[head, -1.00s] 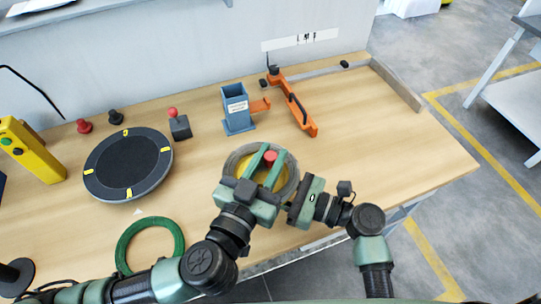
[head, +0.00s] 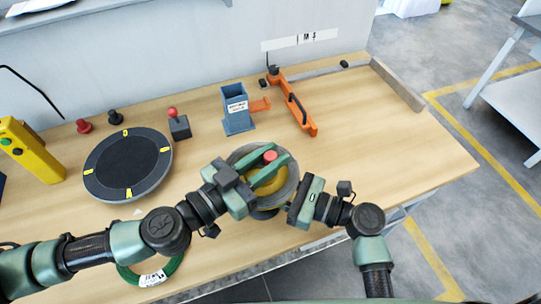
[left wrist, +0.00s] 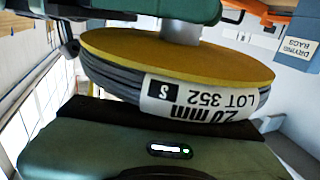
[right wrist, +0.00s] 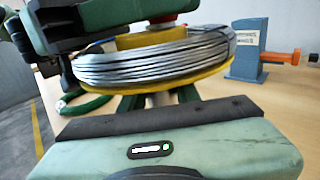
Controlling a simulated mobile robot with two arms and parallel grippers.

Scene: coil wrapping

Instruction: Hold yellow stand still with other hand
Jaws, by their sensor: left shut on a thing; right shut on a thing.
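The yellow stand (head: 270,183) carries a grey wire coil (head: 290,190) at the table's front middle. Its yellow disc (left wrist: 200,55) and the coil's white label show in the left wrist view. My left gripper (head: 268,165) reaches over the top, its fingers either side of the red-capped post (head: 270,156), shut on it. My right gripper (head: 296,203) is at the right front side. In the right wrist view its green fingers pass under the lower yellow disc (right wrist: 210,82) and close on the stand's post (right wrist: 158,99), partly hidden.
A black turntable (head: 130,160) with yellow marks lies left. A blue holder (head: 237,108) and an orange tool (head: 297,105) stand behind. A green coil (head: 168,270) lies under my left arm. The table's right side is clear.

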